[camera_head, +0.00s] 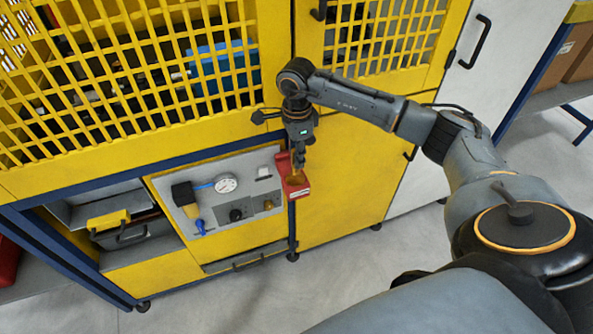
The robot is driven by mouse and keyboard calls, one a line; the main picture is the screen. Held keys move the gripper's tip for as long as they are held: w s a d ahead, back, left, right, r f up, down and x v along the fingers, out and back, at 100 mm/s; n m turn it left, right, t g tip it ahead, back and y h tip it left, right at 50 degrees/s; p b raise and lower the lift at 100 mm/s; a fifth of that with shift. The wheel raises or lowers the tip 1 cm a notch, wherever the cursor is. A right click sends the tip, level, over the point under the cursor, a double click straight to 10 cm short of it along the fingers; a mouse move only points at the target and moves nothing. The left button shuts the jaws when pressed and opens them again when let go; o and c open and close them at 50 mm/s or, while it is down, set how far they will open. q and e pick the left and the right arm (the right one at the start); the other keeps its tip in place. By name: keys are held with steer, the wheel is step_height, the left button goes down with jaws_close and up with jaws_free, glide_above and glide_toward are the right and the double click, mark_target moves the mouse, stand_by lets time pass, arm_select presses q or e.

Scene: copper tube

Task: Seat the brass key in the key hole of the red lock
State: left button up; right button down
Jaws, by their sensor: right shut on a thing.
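The red lock (303,192) is a small red box with a pale label at the right edge of the grey control panel. A red upright part (282,162) stands just behind it. My right gripper (298,163) points down directly above the lock and is shut on the brass key. The key (297,178) is tiny here, a brass-coloured patch between the fingertips and the lock. The key hole is hidden, so I cannot tell whether the key is in it. My left gripper is not in view.
A yellow mesh guard (150,121) rises behind my right arm. A yellow-lidded toolbox (108,221) sits on the lower left shelf. The grey floor in front is clear.

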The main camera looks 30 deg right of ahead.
step_height(320, 180, down, 2)
steer(key=shift+a+f, duration=0.1)
steer(key=shift+f, duration=0.15)
step_height(320, 180, down, 3)
steer(key=shift+f+p, duration=0.1)
steer(key=shift+p, duration=0.45)
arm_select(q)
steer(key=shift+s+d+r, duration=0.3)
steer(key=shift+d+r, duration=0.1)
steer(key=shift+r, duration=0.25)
arm_select(e)
steer(key=shift+f, duration=0.2)
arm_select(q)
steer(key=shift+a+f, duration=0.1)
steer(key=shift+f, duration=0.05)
arm_select(e)
steer(key=c, duration=1.2)
jaws_free()
